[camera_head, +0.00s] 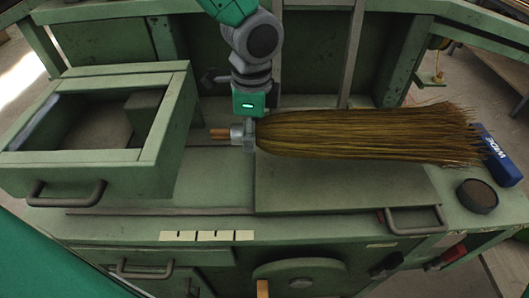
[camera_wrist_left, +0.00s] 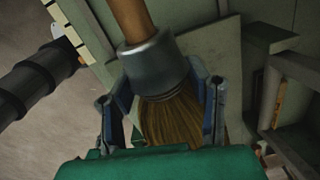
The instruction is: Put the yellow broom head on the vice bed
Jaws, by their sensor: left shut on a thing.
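The yellow broom head (camera_head: 365,135) has long brownish-yellow bristles that fan out to the right, a grey metal collar and a short wooden stub at its left end. My left gripper (camera_head: 246,132) comes down from the top and is shut around the collar end. In the left wrist view, the gripper's fingers (camera_wrist_left: 161,100) stand on either side of the broom head's grey collar (camera_wrist_left: 155,62). The broom head lies level over a flat green raised plate (camera_head: 345,190), probably the vice bed; I cannot tell whether they touch. My right gripper is not in view.
An open green box-like drawer (camera_head: 165,125) with a handle stands on the left of the bench. A round dark tin (camera_head: 477,196) and a blue box (camera_head: 499,160) are at the right end. Green uprights and panels stand behind.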

